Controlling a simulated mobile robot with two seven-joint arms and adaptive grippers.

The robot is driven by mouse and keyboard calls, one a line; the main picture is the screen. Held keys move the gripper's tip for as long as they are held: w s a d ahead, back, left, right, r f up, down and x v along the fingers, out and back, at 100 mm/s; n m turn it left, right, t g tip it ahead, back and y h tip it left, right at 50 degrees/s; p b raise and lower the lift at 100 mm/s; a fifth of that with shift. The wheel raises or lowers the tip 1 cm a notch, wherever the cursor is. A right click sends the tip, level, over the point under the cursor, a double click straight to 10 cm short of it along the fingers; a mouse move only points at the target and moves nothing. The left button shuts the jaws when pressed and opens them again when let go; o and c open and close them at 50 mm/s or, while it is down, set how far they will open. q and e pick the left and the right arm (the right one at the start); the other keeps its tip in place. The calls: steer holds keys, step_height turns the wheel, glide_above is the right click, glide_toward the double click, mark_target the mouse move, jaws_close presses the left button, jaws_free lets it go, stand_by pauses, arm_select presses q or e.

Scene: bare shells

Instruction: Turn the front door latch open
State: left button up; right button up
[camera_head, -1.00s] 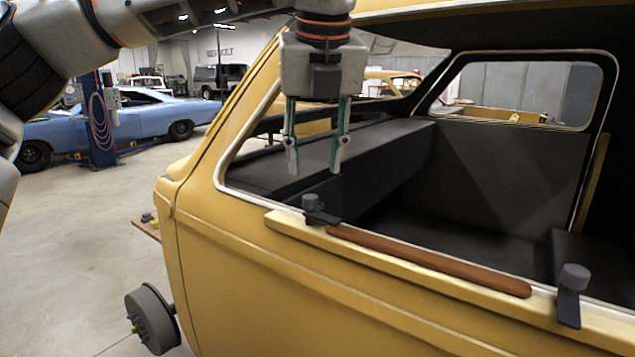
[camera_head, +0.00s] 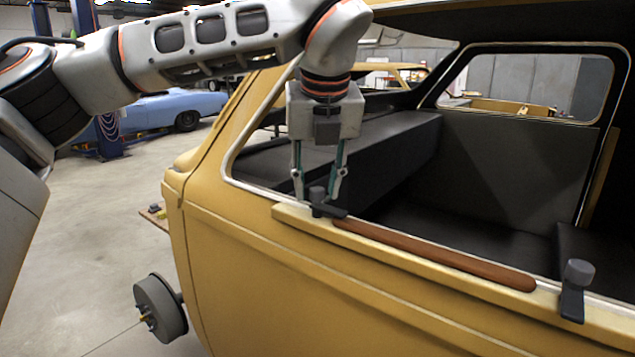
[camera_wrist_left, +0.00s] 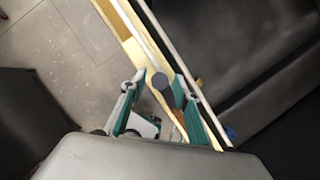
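The front latch (camera_head: 317,202) is a dark grey knob with a flat arm. It sits on the cream sill of the yellow car door (camera_head: 285,262), at the left end of a brown armrest strip. My left gripper (camera_head: 316,196) points down over it, open, with a fingertip on either side of the knob. In the left wrist view the knob (camera_wrist_left: 160,81) shows between the two spread fingertips (camera_wrist_left: 158,78); I cannot tell whether they touch it. My right gripper is not in view.
A second grey latch (camera_head: 575,288) stands on the sill at the right. The brown strip (camera_head: 435,256) runs between the two. The window frame and dark cabin lie behind. A wheel hub (camera_head: 160,309) sticks out at lower left; the floor beside it is open.

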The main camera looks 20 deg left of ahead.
arm_select(q)
steer(key=c, duration=0.6)
jaws_close()
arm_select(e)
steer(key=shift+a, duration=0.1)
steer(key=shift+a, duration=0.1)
